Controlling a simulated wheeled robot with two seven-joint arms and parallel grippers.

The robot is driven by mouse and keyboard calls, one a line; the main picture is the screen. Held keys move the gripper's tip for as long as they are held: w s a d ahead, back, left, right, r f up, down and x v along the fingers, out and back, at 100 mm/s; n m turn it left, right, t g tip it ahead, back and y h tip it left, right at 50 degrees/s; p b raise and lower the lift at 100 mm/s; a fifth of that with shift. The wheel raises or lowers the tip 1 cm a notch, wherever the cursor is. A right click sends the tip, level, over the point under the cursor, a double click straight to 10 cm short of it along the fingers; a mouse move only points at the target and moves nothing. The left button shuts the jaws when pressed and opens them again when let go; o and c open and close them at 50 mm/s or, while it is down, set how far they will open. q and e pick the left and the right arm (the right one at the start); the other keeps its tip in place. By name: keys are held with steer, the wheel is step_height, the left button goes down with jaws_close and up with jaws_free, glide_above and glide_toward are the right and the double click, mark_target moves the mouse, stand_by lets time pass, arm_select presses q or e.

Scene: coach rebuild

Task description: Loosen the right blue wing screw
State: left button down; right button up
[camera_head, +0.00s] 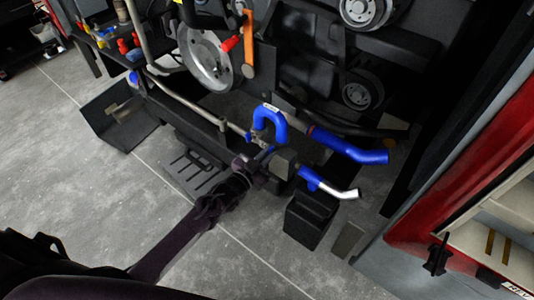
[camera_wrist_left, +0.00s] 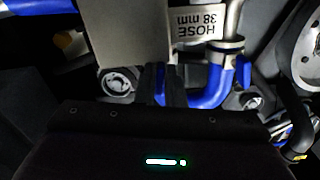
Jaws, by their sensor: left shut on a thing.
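My left gripper (camera_head: 266,160) has reached in from the left to the front of the engine, just below the bent blue hose (camera_head: 268,120). In the left wrist view its dark fingers (camera_wrist_left: 174,84) are shut on a small blue piece (camera_wrist_left: 160,82), which seems to be the right blue wing screw. Most of that screw is hidden by the fingers and by my gripper body. Another blue part (camera_wrist_left: 245,72), perhaps the other wing screw, shows to the right of the fingers beside the bent blue hose (camera_wrist_left: 212,88). My right gripper is not in view.
A large grey pulley wheel (camera_head: 207,60) is up left. The grey floor (camera_head: 90,190) is open at left.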

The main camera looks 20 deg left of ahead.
arm_select(q)
steer(key=shift+f+n, duration=0.1)
steer(key=shift+n, duration=0.3)
steer(key=c, duration=1.6)
jaws_free()
steer(key=shift+o, duration=0.2)
steer(key=v, duration=0.7)
steer(key=shift+s, duration=0.4)
steer(key=shift+a, duration=0.1)
